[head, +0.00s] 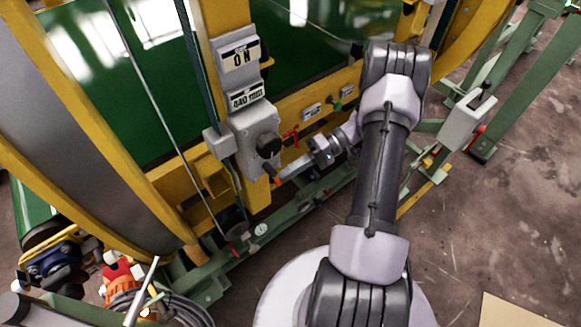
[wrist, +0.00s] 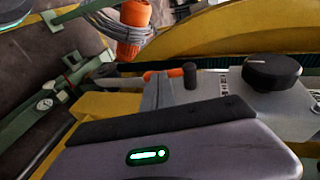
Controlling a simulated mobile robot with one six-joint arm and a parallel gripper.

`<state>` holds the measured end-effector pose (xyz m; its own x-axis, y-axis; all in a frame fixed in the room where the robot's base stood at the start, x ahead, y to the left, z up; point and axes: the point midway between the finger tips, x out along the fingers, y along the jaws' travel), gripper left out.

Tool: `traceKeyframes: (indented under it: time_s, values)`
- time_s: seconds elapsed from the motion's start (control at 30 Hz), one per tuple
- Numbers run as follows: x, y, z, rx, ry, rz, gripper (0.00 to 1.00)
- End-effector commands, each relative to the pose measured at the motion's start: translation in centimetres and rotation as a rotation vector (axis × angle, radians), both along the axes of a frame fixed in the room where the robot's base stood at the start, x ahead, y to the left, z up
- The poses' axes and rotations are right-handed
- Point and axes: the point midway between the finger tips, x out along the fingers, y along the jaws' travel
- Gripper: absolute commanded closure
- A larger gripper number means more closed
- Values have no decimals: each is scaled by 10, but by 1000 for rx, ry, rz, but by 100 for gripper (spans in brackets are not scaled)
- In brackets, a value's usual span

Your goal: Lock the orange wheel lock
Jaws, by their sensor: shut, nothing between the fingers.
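A small orange lever (head: 269,170), which looks like the wheel lock, sits just below the grey control box (head: 252,130). In the wrist view the orange part (wrist: 165,73) runs sideways beside a short dark peg (wrist: 190,76). My gripper (head: 290,169) reaches in from the right, its tip close to the lever. The gripper body hides the lower part of the wrist view.
The box carries a black round knob (head: 268,145), also in the wrist view (wrist: 272,72). A red handle (head: 291,136) is right of it on the yellow frame. A green rail (head: 300,202) runs below. An orange part with coiled cable (head: 116,280) stands lower left.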

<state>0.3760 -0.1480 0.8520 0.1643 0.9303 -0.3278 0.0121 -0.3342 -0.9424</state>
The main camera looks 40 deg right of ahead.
Motion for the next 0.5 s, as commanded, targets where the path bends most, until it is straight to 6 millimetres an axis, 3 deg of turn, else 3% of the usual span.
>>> traceKeyframes:
  time_s: [0.5]
  values:
    - [-1, 10, -11, -1, 2, 1, 100]
